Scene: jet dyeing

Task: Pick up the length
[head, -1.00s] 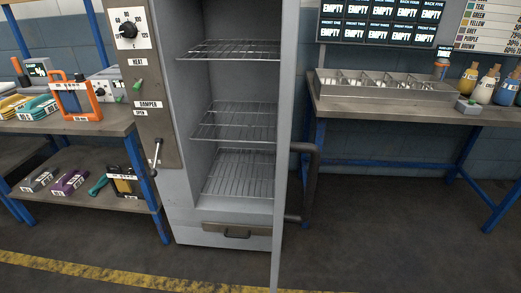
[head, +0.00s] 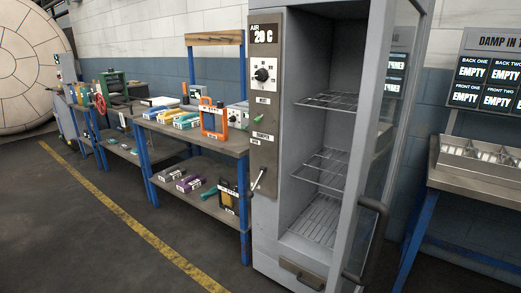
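Several small folded or block-like bundles with white labels lie on the bench left of the cabinet. A teal one (head: 187,121) and a yellow one (head: 166,114) are on the bench top. A grey one (head: 171,173) and a purple one (head: 190,184) are on its lower shelf. I cannot tell which, if any, is the length. The cabinet's wire racks (head: 320,170) look empty. My gripper is not in view.
The tall grey cabinet (head: 264,160) stands with its glass door (head: 385,120) swung out to the right. An orange frame (head: 204,120) stands on the bench top. A compartment tray (head: 470,154) sits on the right bench. The floor at left front is clear, crossed by a yellow line (head: 130,222).

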